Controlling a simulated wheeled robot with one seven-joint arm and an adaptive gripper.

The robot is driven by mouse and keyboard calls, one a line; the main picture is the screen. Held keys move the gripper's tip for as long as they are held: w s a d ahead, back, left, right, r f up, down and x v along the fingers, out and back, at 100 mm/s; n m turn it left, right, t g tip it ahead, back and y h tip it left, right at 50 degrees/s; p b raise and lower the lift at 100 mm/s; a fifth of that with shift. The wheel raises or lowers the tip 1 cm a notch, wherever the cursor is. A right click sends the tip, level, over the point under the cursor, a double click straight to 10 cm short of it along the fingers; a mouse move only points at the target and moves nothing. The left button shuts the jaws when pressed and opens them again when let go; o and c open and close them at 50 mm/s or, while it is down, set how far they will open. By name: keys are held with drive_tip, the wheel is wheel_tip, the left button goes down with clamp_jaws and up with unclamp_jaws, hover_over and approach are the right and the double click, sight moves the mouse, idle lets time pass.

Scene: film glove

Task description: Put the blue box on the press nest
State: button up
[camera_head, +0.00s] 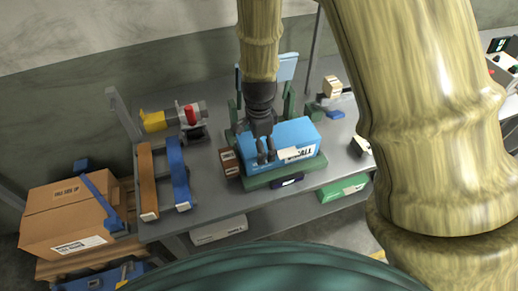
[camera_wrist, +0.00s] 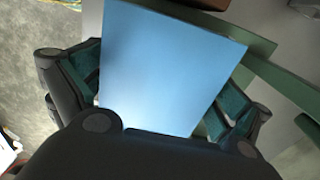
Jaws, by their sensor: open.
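The blue box (camera_head: 295,133) has a white label and printed lettering on its front. It sits on a green base with upright green posts (camera_head: 288,102), which looks like the press nest (camera_head: 262,181), on the grey workbench. My gripper (camera_head: 265,157) is open and points down in front of the box's left part in the head view. In the wrist view, the blue box (camera_wrist: 165,65) fills the middle, between the two spread fingers of my gripper (camera_wrist: 165,95). I cannot tell whether the fingers touch it. The box hides most of the nest's surface.
Orange (camera_head: 147,180) and blue (camera_head: 178,172) rails lie on the bench's left. A small brown box (camera_head: 229,162) stands left of the nest. A green box (camera_head: 344,188) and a white box (camera_head: 218,230) sit lower, under the bench. A large carton (camera_head: 72,213) stands at left.

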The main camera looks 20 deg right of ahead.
drive_tip(key=shift+r+b, duration=1.35)
drive_tip(key=shift+r, duration=3.6)
